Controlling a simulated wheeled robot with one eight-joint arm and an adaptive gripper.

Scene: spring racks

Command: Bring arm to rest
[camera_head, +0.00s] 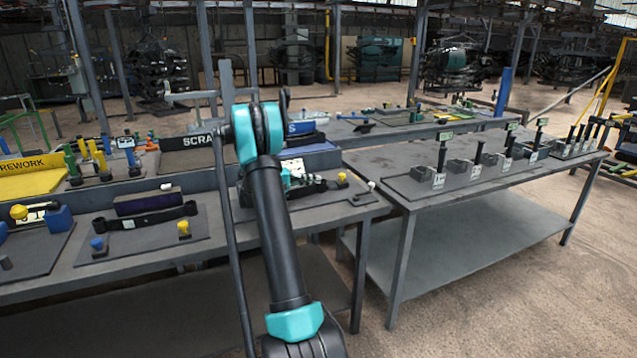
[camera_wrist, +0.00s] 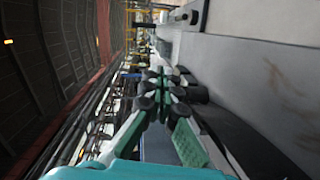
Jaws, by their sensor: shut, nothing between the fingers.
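My arm, black with teal joints, rises from the bottom middle of the head view and bends in front of the left workbench (camera_head: 150,256). My gripper (camera_wrist: 160,80) shows in the wrist view with its green-and-black fingers together and nothing between them. The wrist picture is turned on its side. In the head view I cannot make out the gripper; the upper arm joint hides what lies behind it.
A grey table (camera_head: 400,170) on the right carries a row of black upright pins on small stands. Concrete floor (camera_head: 520,290) is clear at right.

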